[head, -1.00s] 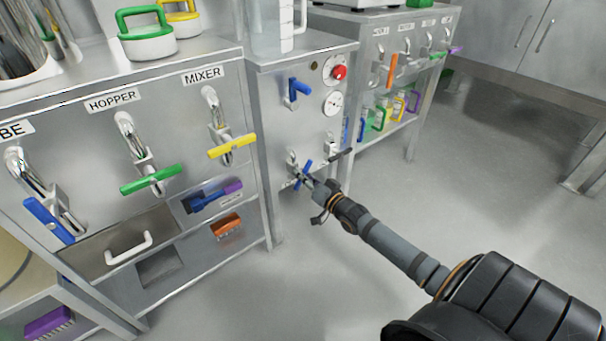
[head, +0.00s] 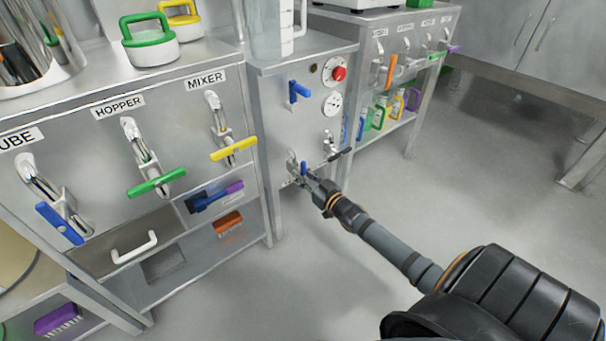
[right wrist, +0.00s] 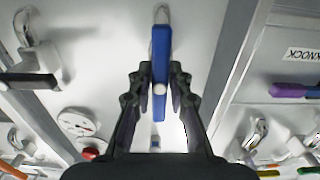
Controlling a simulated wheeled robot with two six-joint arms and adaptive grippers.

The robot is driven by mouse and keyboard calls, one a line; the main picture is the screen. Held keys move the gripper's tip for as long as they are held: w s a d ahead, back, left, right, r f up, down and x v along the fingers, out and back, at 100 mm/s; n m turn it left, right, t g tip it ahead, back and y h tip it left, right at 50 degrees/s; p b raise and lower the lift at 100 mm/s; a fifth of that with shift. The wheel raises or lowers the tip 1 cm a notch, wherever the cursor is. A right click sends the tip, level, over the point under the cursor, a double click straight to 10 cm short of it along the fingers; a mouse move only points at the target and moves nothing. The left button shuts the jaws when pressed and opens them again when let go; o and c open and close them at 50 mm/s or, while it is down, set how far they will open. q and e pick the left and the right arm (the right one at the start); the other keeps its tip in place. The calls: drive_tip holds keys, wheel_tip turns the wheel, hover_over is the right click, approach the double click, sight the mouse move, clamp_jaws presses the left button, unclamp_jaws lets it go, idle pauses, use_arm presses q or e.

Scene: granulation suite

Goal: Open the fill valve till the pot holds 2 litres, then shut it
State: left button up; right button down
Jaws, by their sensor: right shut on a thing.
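A small blue valve handle (head: 303,167) sits low on the front of the middle steel cabinet. My right gripper (head: 308,177) is shut on this handle. In the right wrist view the blue handle (right wrist: 160,45) stands lengthwise between the two fingers of the gripper (right wrist: 160,90). A clear graduated pot (head: 268,35) stands on top of the same cabinet, its upper part cut off by the picture edge. I cannot make out a liquid level in it. My left gripper is not in view.
A black lever (head: 340,154) is close to the right of the gripper. Taps with yellow (head: 233,149) and green (head: 157,182) handles stick out at left.

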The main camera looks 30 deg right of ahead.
drive_tip(key=shift+f, duration=0.1)
idle(0.3)
drive_tip(key=c, duration=1.2)
unclamp_jaws()
drive_tip(key=shift+s, duration=0.2)
drive_tip(key=s, duration=0.7)
drive_tip(key=s+d, duration=0.1)
drive_tip(key=s, duration=0.3)
drive_tip(key=shift+s, duration=0.35)
